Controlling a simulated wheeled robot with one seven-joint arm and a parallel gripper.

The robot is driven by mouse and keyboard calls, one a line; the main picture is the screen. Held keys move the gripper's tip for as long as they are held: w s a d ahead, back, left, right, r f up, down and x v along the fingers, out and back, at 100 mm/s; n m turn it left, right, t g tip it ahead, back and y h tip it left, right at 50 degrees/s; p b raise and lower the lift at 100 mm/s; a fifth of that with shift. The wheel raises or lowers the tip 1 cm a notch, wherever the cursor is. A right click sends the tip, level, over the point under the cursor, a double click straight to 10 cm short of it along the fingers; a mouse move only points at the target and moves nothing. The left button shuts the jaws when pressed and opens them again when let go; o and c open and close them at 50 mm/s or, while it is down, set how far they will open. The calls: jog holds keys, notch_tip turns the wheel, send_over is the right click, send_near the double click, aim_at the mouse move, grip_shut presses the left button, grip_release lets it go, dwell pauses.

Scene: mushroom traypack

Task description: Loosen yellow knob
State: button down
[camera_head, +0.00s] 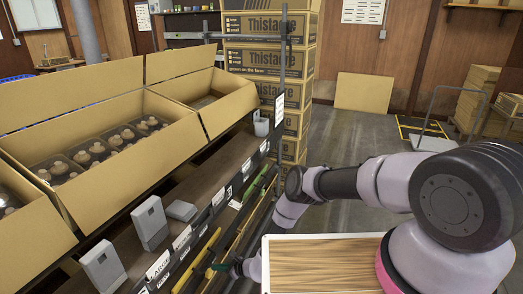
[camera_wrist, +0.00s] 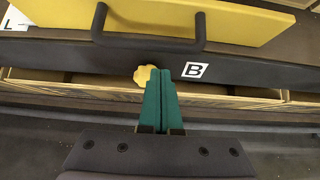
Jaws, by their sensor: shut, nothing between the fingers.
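The yellow knob (camera_wrist: 146,76) sticks out below a black rail in the wrist view. It lies just left of the tips of my gripper (camera_wrist: 162,74), partly hidden behind the left green finger. The two green fingers are shut side by side with nothing between them. I cannot tell whether they touch the knob. In the head view my gripper (camera_head: 220,267) is small, beside the lower shelf rails at bottom centre. The knob is not discernible there.
A black handle (camera_wrist: 148,45) juts out above the fingertips, beside a "B" label (camera_wrist: 195,70). In the head view open cardboard boxes (camera_head: 105,165) with mushroom packs stand on the shelf. Stacked cartons (camera_head: 265,60) rise behind. The floor at right is partly free.

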aim_at(211, 273)
jog(key=shift+w+a, duration=0.3)
jog(key=shift+a, duration=0.4)
jog(key=shift+s+f, duration=0.15)
jog(key=shift+f, duration=0.05)
jog(key=shift+s+a+r, duration=0.1)
jog(key=shift+s+a, duration=0.05)
jog(key=shift+s, duration=0.3)
dwell(0.3)
jog(key=shift+s+a, duration=0.3)
jog(key=shift+s, duration=0.45)
jog(key=shift+s, duration=0.1)
dwell(0.3)
